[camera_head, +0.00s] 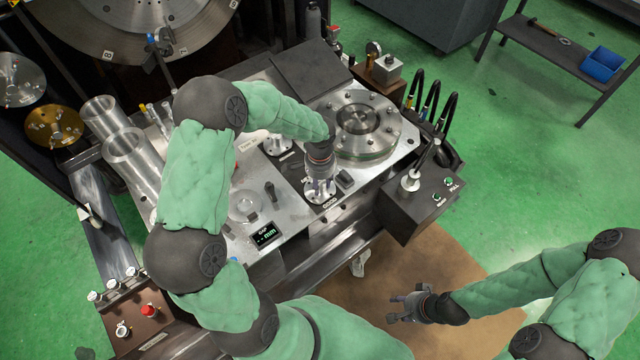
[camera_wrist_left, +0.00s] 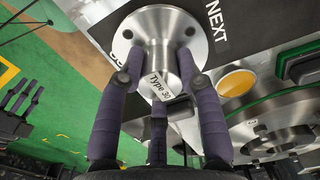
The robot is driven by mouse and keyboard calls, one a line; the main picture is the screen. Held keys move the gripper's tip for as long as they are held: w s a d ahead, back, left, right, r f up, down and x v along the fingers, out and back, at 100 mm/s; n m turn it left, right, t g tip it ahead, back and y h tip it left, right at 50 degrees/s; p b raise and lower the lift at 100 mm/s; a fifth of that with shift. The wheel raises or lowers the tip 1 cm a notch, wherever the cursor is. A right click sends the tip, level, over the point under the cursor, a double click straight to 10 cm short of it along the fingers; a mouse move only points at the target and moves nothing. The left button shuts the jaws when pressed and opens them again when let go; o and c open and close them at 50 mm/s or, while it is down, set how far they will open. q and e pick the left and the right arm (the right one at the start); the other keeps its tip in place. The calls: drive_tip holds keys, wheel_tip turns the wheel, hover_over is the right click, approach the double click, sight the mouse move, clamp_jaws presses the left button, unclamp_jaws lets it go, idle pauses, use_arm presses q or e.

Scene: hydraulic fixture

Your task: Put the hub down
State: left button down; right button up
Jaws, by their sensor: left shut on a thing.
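The hub (camera_head: 319,191), a bright metal part with a round flange, is at the front edge of the fixture table by the GOOD label. In the left wrist view its flange (camera_wrist_left: 157,28) shows bolt holes and its neck reads "Type 30". My left gripper (camera_head: 319,178) points down with its fingers shut around the hub's neck; the fingers also show in the left wrist view (camera_wrist_left: 160,90). Whether the flange touches the surface cannot be told. My right gripper (camera_head: 405,306) is open and empty, low in front of the table.
A large bolted round flange (camera_head: 356,125) sits right of the hub. A gap display (camera_head: 265,235) and a washer-like disc (camera_head: 243,206) lie to the left. Metal cylinders (camera_head: 137,155) stand further left.

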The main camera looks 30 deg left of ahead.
sight(320, 182)
use_arm(q)
drive_tip(key=shift+r, duration=0.1)
drive_tip(key=c, duration=0.8)
unclamp_jaws()
drive_tip(key=shift+c, duration=0.2)
wheel_tip(320, 182, up, 12)
drive_tip(key=p, duration=0.5)
drive_tip(key=s+d+f+n+h, duration=0.1)
drive_tip(key=s+d+f+h, duration=0.15)
drive_tip(key=d+f, duration=0.4)
drive_tip(key=s+d+f+n+h, duration=0.1)
drive_tip(key=s+d+f, duration=0.2)
drive_tip(key=d+f, duration=0.3)
drive_tip(key=s+d+f+n, duration=0.5)
drive_tip(key=s+f, duration=0.5)
drive_tip(key=s, duration=0.1)
drive_tip(key=shift+s+f, duration=0.15)
drive_tip(key=shift+s, duration=0.25)
